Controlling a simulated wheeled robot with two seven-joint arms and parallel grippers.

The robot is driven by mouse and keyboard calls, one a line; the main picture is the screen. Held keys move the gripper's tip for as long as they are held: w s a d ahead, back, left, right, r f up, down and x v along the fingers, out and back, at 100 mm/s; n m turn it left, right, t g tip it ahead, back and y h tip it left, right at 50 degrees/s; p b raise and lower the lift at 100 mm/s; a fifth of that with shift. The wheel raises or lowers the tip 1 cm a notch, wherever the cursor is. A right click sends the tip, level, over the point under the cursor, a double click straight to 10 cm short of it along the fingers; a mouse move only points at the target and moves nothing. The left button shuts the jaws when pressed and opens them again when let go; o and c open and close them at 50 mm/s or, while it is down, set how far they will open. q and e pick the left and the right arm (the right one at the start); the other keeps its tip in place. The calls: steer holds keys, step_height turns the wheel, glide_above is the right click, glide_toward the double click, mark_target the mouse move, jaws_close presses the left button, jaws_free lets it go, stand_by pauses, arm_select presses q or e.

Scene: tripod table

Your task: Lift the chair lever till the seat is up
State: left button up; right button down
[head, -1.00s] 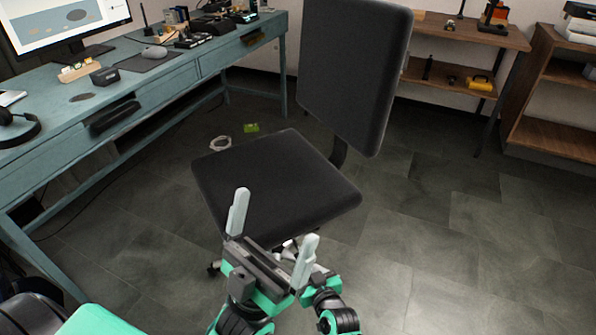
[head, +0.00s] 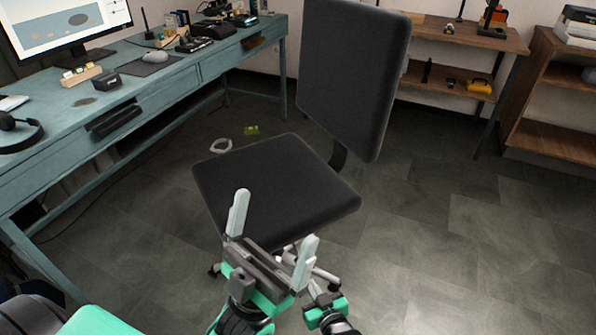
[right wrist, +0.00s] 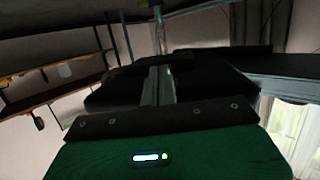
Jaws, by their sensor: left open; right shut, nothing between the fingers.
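The chair has a dark square seat (head: 285,175) and a tilted dark backrest (head: 355,75). The lever is hidden under the seat in the head view. In the right wrist view a thin pale upright bar (right wrist: 158,32) shows beyond the fingers, under a dark surface; I cannot tell whether it is the lever. My left gripper (head: 273,220) is open and empty, in front of the seat's near edge in the picture. My right gripper (head: 318,288) is low, below the near right side of the seat. Its fingers (right wrist: 158,85) are shut with nothing between them. Contact with the lever cannot be seen.
A blue desk (head: 150,90) with a monitor stands at the left. Wooden shelves (head: 460,40) are at the back right. The chair's wheeled base (head: 325,273) partly shows by my right gripper. The tiled floor (head: 450,230) at right is clear.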

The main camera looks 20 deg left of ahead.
steer(key=p+v, duration=0.1)
steer(key=v, duration=0.1)
steer(key=f+p+v, duration=0.1)
steer(key=v, duration=0.2)
steer(key=shift+s+d+f, duration=0.1)
steer(key=shift+s+d, duration=0.2)
stand_by(0.4)
